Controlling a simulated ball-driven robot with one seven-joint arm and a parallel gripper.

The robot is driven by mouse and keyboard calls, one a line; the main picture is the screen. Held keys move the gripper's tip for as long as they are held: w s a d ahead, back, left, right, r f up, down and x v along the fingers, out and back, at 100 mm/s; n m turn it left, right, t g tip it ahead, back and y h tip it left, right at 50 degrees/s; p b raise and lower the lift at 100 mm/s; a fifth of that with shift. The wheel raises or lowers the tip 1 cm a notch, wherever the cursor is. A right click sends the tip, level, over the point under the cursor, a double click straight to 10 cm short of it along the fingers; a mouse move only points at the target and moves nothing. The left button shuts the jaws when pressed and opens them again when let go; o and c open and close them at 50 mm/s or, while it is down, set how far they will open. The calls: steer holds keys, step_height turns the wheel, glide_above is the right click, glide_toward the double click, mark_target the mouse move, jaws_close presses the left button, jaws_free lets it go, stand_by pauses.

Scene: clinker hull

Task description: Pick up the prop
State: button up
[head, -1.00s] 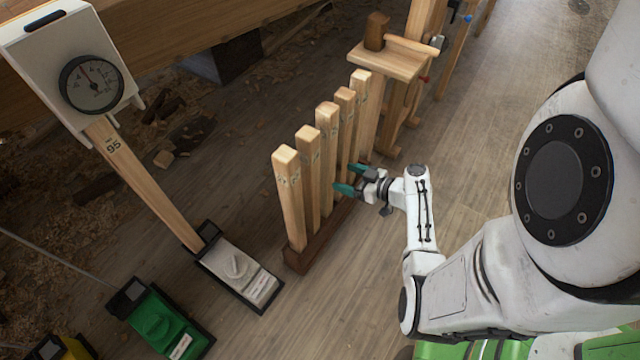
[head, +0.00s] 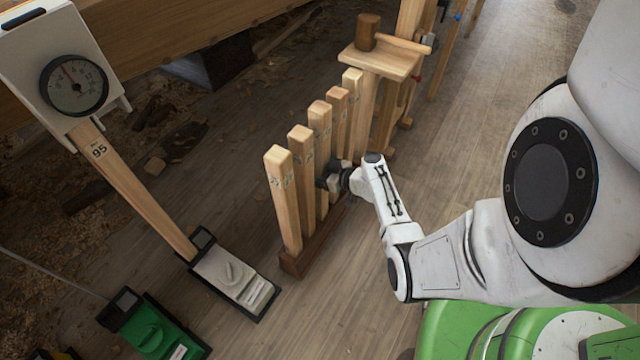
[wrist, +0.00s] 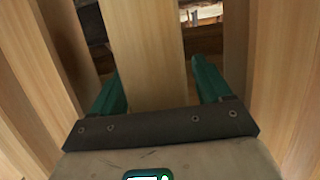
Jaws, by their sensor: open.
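Several upright wooden props stand in a row in a dark brown rack (head: 296,262) in the head view. My gripper (head: 330,176) is at the row's right side, about mid-height, seemingly at the third prop (head: 319,135) from the near end. In the wrist view my gripper (wrist: 158,72) is open. Its green fingers lie on either side of one wooden prop (wrist: 147,45), with a visible gap at the right finger. Neighbouring props (wrist: 235,45) rise close outside the fingers. In the head view the fingertips are hidden among the props.
A dial gauge (head: 74,84) tops a post marked 95, on a grey-and-black base (head: 235,275) at left. A green base (head: 155,325) stands below it. A wooden stand with a mallet (head: 367,33) is beyond the row.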

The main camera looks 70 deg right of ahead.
jaws_close()
stand_by(0.8)
steer(key=shift+r, duration=0.1)
